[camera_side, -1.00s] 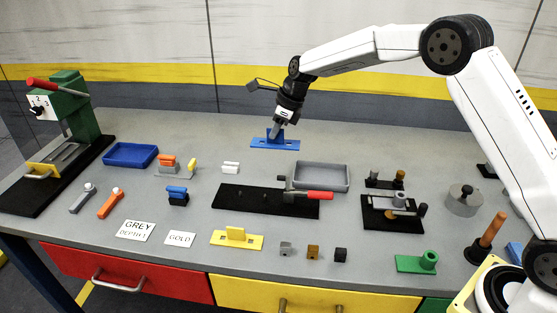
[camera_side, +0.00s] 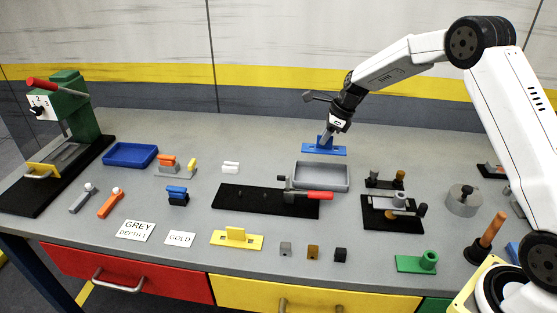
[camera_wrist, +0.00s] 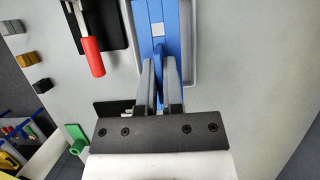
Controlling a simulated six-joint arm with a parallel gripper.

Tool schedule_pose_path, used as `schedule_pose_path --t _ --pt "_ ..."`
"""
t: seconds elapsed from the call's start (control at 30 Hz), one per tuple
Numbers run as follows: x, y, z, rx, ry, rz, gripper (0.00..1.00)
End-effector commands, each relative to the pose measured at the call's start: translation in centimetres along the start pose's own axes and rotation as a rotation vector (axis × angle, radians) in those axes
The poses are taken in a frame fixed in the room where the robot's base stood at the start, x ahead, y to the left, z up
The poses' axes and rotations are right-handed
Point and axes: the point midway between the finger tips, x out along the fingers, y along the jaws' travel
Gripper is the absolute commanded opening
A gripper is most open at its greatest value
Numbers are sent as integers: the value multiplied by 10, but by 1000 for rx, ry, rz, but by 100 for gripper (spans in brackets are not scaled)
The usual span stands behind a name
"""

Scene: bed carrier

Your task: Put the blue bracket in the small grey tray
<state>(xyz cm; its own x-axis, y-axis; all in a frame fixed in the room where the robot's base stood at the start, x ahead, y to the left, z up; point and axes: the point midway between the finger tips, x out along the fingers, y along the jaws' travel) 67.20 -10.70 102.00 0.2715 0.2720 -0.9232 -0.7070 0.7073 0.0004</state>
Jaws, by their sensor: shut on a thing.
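The blue bracket (camera_side: 325,150) is a flat plate with a raised middle part. My gripper (camera_side: 326,138) is shut on that raised part, and the plate looks roughly level. The small grey tray (camera_side: 322,186) lies on the bench, just below the bracket in the side view. In the wrist view my gripper (camera_wrist: 160,88) holds the bracket (camera_wrist: 145,45), which covers much of the tray; the tray's rim (camera_wrist: 191,60) shows beside it. The bracket appears raised above the tray's height, but the exact gap cannot be told.
A black fixture (camera_side: 245,199) with a red-handled clamp (camera_side: 318,195) stands in front of the tray. Another black fixture (camera_side: 392,222) with posts is to its right. A blue tray (camera_side: 130,155) is at the left. The bench behind the grey tray is clear.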

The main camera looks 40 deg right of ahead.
Motion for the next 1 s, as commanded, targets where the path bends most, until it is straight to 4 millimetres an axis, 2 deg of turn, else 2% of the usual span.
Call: schedule_pose_path --t 0.27,1.0 --pt "12 0 -4 0 0 -2 0" --pt "68 0 -28 0 0 -2 0"
